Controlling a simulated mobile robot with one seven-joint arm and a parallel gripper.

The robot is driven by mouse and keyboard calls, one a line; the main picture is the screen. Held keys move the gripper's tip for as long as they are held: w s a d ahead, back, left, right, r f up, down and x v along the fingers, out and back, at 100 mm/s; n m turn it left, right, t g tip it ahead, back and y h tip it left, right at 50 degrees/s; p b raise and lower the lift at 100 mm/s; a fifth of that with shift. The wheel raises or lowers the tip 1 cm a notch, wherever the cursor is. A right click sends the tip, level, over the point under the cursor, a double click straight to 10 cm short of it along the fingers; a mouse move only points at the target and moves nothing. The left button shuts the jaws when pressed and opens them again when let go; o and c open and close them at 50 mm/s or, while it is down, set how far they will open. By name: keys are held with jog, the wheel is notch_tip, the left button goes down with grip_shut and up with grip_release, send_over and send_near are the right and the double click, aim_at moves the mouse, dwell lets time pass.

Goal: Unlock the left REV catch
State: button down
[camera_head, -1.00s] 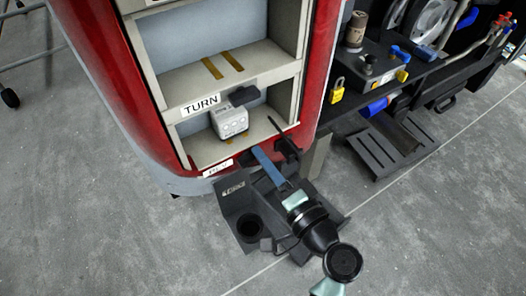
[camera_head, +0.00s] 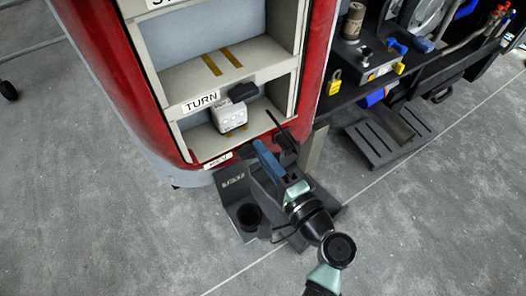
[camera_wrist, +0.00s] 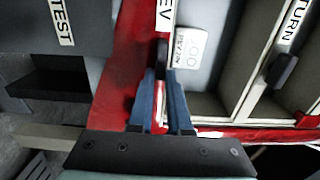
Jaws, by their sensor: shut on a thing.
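My gripper (camera_wrist: 160,78) has blue fingers shut on a narrow dark catch handle (camera_wrist: 162,50) beside the REV label (camera_wrist: 165,15) on the red rim. The fingers partly hide the handle, and its turn angle is hard to tell. In the head view my gripper (camera_head: 258,147) reaches the lower front edge of the red cabinet, right of the REV label (camera_head: 217,161). My fingers and wrist hide the catch there.
A white box (camera_head: 229,116) sits on the lower shelf near the TURN label (camera_head: 200,101) and a dark handle (camera_head: 243,89). A dark grey unit (camera_head: 232,190) marked TEST stands close below my gripper. A black bench (camera_head: 350,100) with a yellow padlock (camera_head: 335,85) is at right.

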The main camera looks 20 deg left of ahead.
jog(key=c, duration=0.9)
grip_release()
jog(key=shift+o, duration=0.2)
jog(key=v, duration=1.3)
